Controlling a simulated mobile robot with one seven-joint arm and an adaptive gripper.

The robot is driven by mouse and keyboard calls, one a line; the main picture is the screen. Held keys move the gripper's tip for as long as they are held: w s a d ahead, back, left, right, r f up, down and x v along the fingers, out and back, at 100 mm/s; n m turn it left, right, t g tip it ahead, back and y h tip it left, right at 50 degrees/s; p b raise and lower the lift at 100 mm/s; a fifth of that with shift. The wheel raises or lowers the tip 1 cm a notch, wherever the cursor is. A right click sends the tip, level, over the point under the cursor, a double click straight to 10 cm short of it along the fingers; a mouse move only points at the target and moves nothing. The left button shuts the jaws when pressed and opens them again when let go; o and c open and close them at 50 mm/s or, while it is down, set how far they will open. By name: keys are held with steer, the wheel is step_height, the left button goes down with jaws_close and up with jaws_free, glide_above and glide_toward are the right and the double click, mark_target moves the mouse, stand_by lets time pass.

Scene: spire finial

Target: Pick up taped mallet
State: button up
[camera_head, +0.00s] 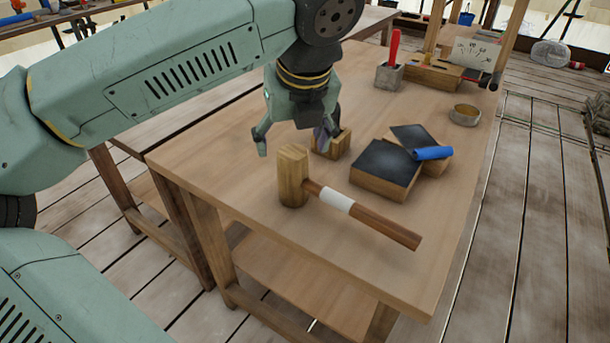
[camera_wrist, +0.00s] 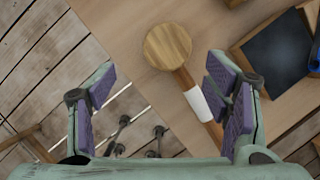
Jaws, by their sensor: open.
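The taped mallet lies on the wooden table near its front, with a pale wooden head (camera_head: 293,176) and a brown handle (camera_head: 385,226) pointing to the right. A white tape band (camera_head: 337,199) wraps the handle near the head. In the wrist view the round end of the mallet head (camera_wrist: 168,47) shows beyond my fingers, and the taped handle (camera_wrist: 198,103) runs down toward the right finger. My gripper (camera_head: 291,146) is open and empty above the table, behind and above the mallet head. The purple finger pads (camera_wrist: 164,105) stand wide apart in the wrist view.
A small wooden block (camera_head: 331,147) sits behind the mallet. Dark-topped blocks (camera_head: 386,169) with a blue roll (camera_head: 433,153) stand to the right. The table's front left is clear.

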mark_target(294, 155)
steer(key=x, duration=0.2)
steer(key=p+x, duration=0.1)
steer(key=x, duration=0.2)
steer(key=p+x, duration=0.1)
steer(key=x, duration=0.1)
steer(key=shift+w+d+f, duration=0.2)
steer(key=shift+w+d, duration=0.15)
steer(key=shift+c, duration=0.2)
steer(key=shift+r, duration=0.1)
steer(key=c, duration=1.3)
